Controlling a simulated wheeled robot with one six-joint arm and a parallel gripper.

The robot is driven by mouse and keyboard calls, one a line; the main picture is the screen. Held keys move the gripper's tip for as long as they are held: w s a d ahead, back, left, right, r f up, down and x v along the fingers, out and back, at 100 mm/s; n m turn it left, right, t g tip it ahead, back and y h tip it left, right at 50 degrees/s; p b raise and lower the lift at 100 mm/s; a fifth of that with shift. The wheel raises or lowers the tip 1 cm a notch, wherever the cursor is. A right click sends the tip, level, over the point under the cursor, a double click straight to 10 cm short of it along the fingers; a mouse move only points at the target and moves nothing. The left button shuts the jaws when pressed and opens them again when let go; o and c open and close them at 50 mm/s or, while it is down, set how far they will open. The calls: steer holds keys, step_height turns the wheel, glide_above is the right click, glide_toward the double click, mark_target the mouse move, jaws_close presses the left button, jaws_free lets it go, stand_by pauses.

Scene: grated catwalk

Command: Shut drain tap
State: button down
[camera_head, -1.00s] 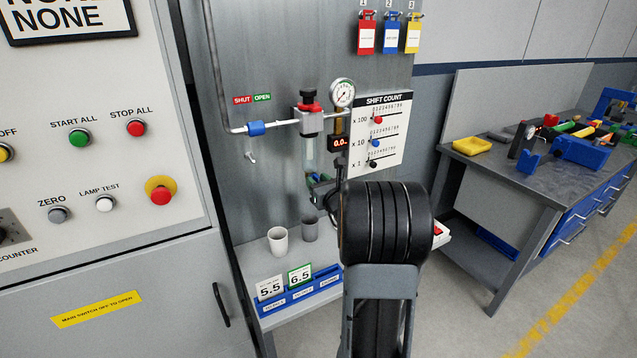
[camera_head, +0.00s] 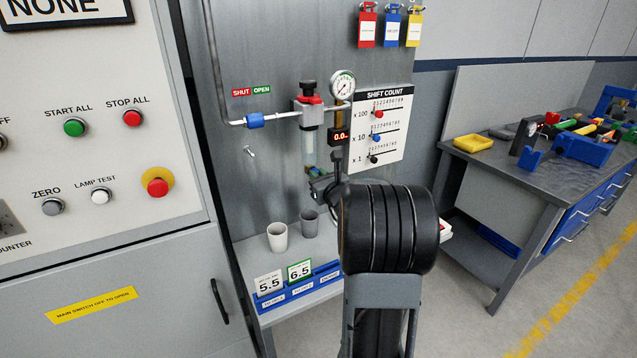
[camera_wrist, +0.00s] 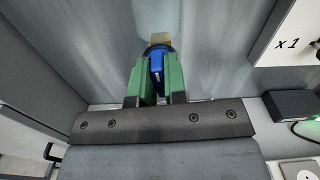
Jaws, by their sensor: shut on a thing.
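The filter unit (camera_head: 309,118), with a red collar, black knob and clear bowl, hangs on the grey back panel. My gripper (camera_head: 312,170) is at the bottom of the bowl, mostly hidden by my own arm and wrist. In the wrist view, the green fingers of my gripper (camera_wrist: 157,72) are shut on a small blue handle (camera_wrist: 156,64), which looks like the drain tap. A dark ring and a brass-coloured piece (camera_wrist: 160,39) show just beyond it. The handle's exact turn is hard to tell, as the fingers cover its sides.
A pressure gauge (camera_head: 342,85), a small red-digit display (camera_head: 340,136) and the shift count board (camera_head: 382,125) are close right of the filter. A blue sleeve (camera_head: 255,120) sits on the pipe under SHUT/OPEN labels. Two cups (camera_head: 277,238) stand on the shelf below.

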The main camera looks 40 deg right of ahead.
steer(key=n+b, duration=0.1)
steer(key=b, duration=0.1)
steer(key=f+n+b, duration=0.1)
steer(key=b, duration=0.2)
steer(key=shift+n, duration=0.3)
steer(key=n+b, duration=0.5)
steer(key=b, duration=0.5)
steer(key=shift+a+n, duration=0.1)
steer(key=shift+n, duration=0.2)
steer(key=n+b, duration=0.4)
steer(key=b, duration=0.2)
steer(key=n+b, duration=0.4)
steer(key=shift+a+r+b, duration=0.1)
steer(key=shift+r+b, duration=0.1)
steer(key=shift+b, duration=0.15)
steer(key=shift+r+n, duration=0.1)
steer(key=shift+n, duration=0.3)
steer(key=c, duration=1.2)
jaws_free()
steer(key=shift+o, duration=0.2)
steer(key=s+a, duration=0.1)
steer(key=s, duration=1.2)
steer(key=shift+s+a+b, duration=0.35)
steer(key=shift+a+b, duration=0.05)
steer(key=shift+b, duration=0.05)
